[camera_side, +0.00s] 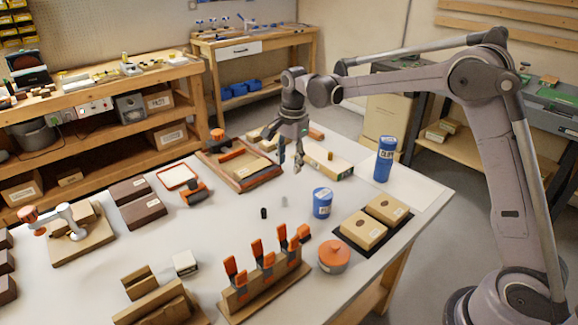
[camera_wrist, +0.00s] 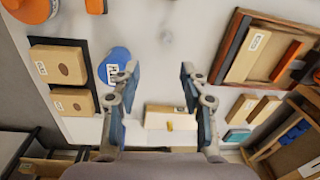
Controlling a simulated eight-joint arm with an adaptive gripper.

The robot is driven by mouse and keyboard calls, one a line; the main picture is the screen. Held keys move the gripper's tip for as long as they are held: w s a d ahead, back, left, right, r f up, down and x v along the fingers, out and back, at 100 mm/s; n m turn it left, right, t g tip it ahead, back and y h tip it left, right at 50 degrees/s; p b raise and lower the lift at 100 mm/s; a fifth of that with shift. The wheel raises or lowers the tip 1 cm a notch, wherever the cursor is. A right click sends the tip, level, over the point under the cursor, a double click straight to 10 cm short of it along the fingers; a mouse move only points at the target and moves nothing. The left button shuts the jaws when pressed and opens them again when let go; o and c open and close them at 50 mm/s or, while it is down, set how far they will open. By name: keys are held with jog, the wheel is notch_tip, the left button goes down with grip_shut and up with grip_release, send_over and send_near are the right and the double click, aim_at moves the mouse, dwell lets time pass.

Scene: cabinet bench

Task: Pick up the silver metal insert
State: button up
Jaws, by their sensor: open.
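The silver metal insert (camera_side: 284,201) looks like a small pale grey cylinder standing on the white table (camera_side: 225,222). In the wrist view the insert (camera_wrist: 167,37) is a faint grey round spot on the tabletop, beyond the fingertips and between their lines. My gripper (camera_side: 290,164) hangs over the table with its fingers pointing down, above the insert and apart from it. In the wrist view my gripper (camera_wrist: 159,73) has its two blue-padded fingers spread, with nothing between them.
A small black cylinder (camera_side: 264,213) stands just left of the insert. A blue can (camera_side: 322,203) stands to its right. A wooden rack with orange clamps (camera_side: 264,287) is at the front. A wooden tray (camera_side: 258,178) and a long box (camera_side: 326,162) lie behind.

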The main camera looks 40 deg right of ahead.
aim_at(284, 198)
jog(key=w+f, duration=0.1)
jog(key=f, duration=0.4)
jog(key=w+f+m, duration=0.1)
jog(key=f, duration=0.4)
jog(key=w+f+m, duration=0.1)
jog(key=f, duration=0.3)
jog(key=shift+d+f+g, duration=0.25)
jog(key=shift+f+g, duration=0.15)
grip_shut()
